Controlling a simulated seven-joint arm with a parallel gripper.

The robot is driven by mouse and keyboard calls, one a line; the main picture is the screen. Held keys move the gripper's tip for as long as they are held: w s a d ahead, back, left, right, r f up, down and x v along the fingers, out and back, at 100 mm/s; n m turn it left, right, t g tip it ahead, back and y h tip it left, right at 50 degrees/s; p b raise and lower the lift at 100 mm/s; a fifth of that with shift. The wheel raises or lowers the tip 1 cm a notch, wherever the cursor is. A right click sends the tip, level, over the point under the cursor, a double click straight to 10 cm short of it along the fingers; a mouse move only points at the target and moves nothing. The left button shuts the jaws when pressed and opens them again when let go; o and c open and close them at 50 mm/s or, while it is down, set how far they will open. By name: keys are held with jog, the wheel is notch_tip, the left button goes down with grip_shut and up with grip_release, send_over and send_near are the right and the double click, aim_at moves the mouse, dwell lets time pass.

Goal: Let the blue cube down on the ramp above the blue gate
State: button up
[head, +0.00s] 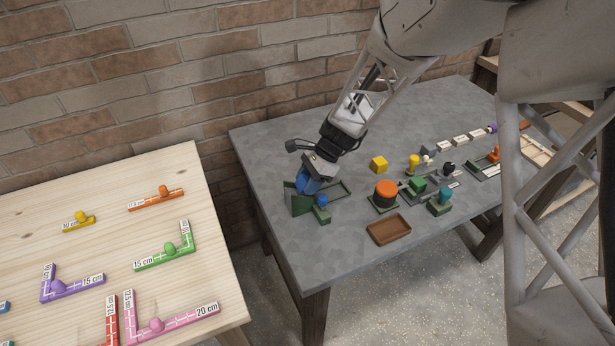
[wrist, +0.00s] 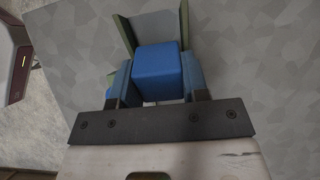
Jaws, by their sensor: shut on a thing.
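My gripper (head: 309,184) is over the left front part of the grey table, fingers pointing down, right at the green-walled ramp (head: 293,200). In the wrist view the blue cube (wrist: 157,74) sits between the two blue-grey fingers, and the gripper is shut on it. Beyond the cube the ramp shows as a pale floor between green side walls (wrist: 184,22). I cannot tell whether the cube touches the ramp. A blue knob (head: 321,200) on a small green block, seemingly the blue gate, stands just right of the ramp. In the head view the fingers largely hide the cube.
Several small devices stand farther right. A wooden table (head: 110,215) with coloured rulers is at the left, across a gap. A brick wall is behind.

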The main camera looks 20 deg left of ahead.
jog(key=shift+f, duration=0.85)
jog(key=shift+f, duration=0.1)
jog(key=shift+c, duration=0.2)
jog(key=shift+s+d+f, duration=0.1)
jog(key=shift+s+f, duration=0.05)
jog(key=shift+f, duration=0.1)
jog(key=shift+c, duration=0.8)
jog(key=o, duration=1.2)
jog(key=shift+s+f, duration=0.1)
jog(key=shift+f, duration=0.05)
jog(key=shift+d, duration=0.1)
jog(key=shift+c, duration=0.4)
jog(key=shift+o, duration=0.4)
jog(key=a+v, duration=0.1)
jog(key=v, duration=0.8)
jog(key=shift+r, duration=0.3)
